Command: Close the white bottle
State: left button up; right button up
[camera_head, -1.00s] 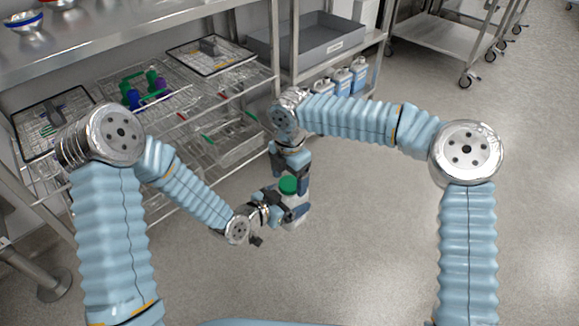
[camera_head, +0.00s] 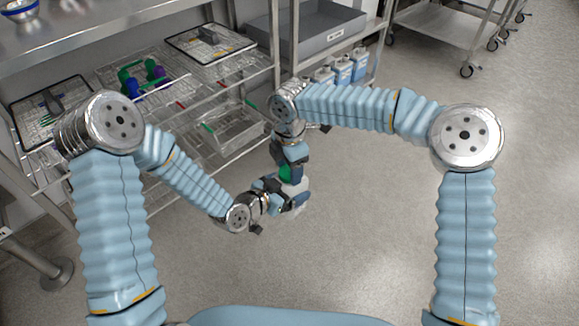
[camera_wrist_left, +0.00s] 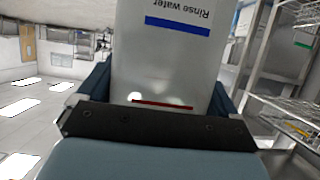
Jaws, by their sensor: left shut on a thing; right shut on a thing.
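The white bottle (camera_head: 298,187) is held in front of me, over the open floor. In the left wrist view the bottle (camera_wrist_left: 165,60) shows its "Rinse water" label upside down, with a blue bar and a red line. My left gripper (camera_head: 285,200) is shut on the bottle's body. A green cap (camera_head: 286,173) shows at the bottle's top end, partly hidden by my right gripper (camera_head: 291,171). My right gripper comes from above and is shut on the cap. I cannot tell whether the cap is seated on the neck.
Wire shelves (camera_head: 180,100) stand at the left, with wire baskets and green, blue and purple items (camera_head: 143,76). A grey tray (camera_head: 315,28) sits on the rack behind, above several white and blue bottles (camera_head: 342,70). The floor (camera_head: 390,220) at the right is clear.

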jog(key=shift+m, duration=1.1)
jog(key=o, duration=1.3)
jog(key=shift+c, duration=0.2)
jog(key=shift+r, duration=0.1)
notch_tip(320, 180, up, 12)
